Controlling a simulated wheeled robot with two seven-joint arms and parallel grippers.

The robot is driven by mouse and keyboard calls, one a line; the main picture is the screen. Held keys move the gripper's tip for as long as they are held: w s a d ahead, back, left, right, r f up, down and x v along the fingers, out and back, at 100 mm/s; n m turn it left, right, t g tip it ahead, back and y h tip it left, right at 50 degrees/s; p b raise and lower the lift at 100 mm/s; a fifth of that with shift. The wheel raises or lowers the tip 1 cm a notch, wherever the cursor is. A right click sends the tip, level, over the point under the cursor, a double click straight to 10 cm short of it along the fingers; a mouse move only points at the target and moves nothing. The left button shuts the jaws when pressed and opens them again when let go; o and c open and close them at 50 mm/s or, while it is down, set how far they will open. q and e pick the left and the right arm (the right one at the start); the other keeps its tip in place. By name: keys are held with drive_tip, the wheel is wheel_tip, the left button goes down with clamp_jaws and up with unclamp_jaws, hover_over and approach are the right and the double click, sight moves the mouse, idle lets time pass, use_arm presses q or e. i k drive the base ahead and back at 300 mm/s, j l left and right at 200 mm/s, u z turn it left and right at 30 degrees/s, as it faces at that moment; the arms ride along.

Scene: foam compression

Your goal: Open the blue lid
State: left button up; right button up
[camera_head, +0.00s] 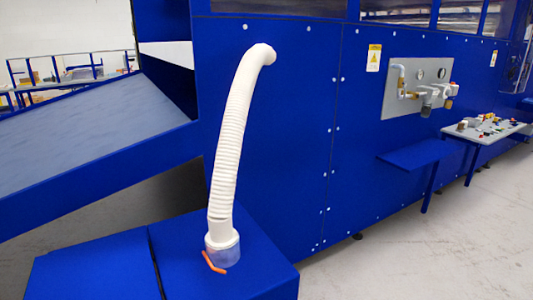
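A blue box (90,268) stands low at the front left. Its flat top is split by a dark seam into a left panel and a right panel (262,258). Both panels look flat and shut; I cannot tell for certain which is the blue lid. A white ribbed hose (228,160) runs from the machine wall down to a clear collar (228,256) on the right panel. An orange handle (213,262) sits at the collar. Neither of my grippers is in view. The box's lower front is cut off by the frame.
A large blue machine wall (290,130) stands behind the box. A sloped grey conveyor (90,135) is at the left. A gauge panel (418,88), a blue shelf (418,153) and a control table (490,130) are at the right. The floor at lower right (430,250) is clear.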

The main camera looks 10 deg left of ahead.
sight(120, 266)
drive_tip(key=u, duration=1.5)
